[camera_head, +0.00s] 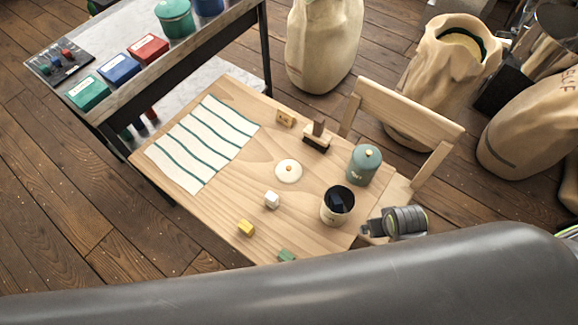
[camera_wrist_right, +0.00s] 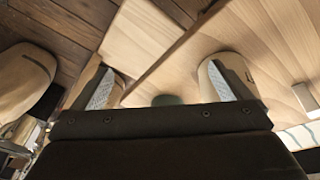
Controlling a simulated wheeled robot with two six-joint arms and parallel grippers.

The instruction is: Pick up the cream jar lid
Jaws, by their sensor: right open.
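The cream jar lid (camera_head: 289,171) lies flat on the wooden table, a round disc with a small knob. The cream jar (camera_head: 337,206) stands open to its lower right, with dark contents. A teal jar (camera_head: 364,165) with its lid on stands behind it. My right gripper (camera_head: 369,229) is at the table's right edge, beside the cream jar and apart from the lid. In the right wrist view my right gripper (camera_wrist_right: 165,80) has its fingers spread and nothing between them is held. A pale cylinder shows behind one finger there. My left gripper is not in view.
A white cube (camera_head: 272,200), a yellow block (camera_head: 246,228), a green block (camera_head: 287,255), a wooden block (camera_head: 285,118) and a brush-like stamp (camera_head: 317,138) surround the lid. A striped cloth (camera_head: 204,143) covers the table's left. A chair (camera_head: 408,112) stands behind.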

